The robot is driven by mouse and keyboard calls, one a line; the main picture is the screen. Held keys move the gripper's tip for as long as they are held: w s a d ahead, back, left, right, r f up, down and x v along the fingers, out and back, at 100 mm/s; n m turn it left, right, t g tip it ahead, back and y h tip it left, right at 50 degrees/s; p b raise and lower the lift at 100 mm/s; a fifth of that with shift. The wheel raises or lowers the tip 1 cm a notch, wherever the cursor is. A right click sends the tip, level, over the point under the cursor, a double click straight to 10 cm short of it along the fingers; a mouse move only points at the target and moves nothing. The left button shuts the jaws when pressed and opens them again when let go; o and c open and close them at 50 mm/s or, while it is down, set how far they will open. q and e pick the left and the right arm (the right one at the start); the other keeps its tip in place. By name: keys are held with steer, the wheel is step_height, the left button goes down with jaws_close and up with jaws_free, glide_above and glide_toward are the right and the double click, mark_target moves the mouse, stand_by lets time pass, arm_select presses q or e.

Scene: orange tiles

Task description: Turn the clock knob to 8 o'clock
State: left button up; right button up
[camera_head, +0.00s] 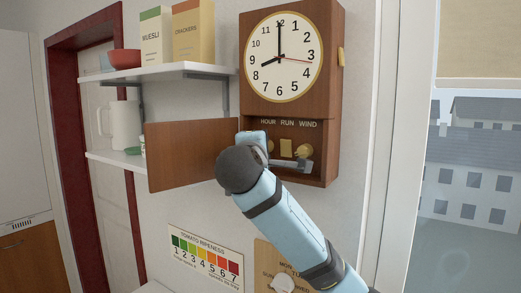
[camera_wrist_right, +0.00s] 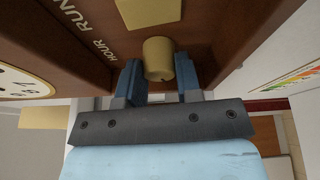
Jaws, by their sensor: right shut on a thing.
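The wooden wall clock (camera_head: 292,92) has a white dial (camera_head: 283,75). Its short hand points at the 8, its long hand at the 12, and a thin red hand lies near the 3. The brass hour knob (camera_head: 270,146) sits in the lower compartment under the HOUR label, largely covered by my right gripper (camera_head: 272,157) in the head view. In the right wrist view the knob (camera_wrist_right: 158,58) stands between the two blue fingers of my right gripper (camera_wrist_right: 158,74), which is shut on it. My left gripper is in neither view.
The compartment door (camera_head: 190,152) hangs open to the left, close to my right arm. The RUN plate (camera_head: 286,148) and WIND knob (camera_head: 303,151) sit right of the hour knob. Shelves (camera_head: 170,72) with boxes stand at left; a window (camera_head: 470,170) is at right.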

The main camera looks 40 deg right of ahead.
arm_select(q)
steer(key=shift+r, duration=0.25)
arm_select(e)
steer(key=shift+n+y, duration=0.3)
steer(key=shift+n, duration=0.7)
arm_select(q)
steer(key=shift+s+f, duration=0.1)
arm_select(e)
steer(key=o, duration=0.9)
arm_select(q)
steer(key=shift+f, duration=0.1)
arm_select(e)
steer(key=shift+s, duration=0.1)
arm_select(q)
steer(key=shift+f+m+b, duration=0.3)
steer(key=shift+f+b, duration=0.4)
steer(key=shift+b, duration=0.5)
arm_select(e)
steer(key=v, duration=1.3)
steer(key=shift+s+a+r, duration=0.1)
steer(key=shift+a+r, duration=0.2)
steer(key=shift+a, duration=0.15)
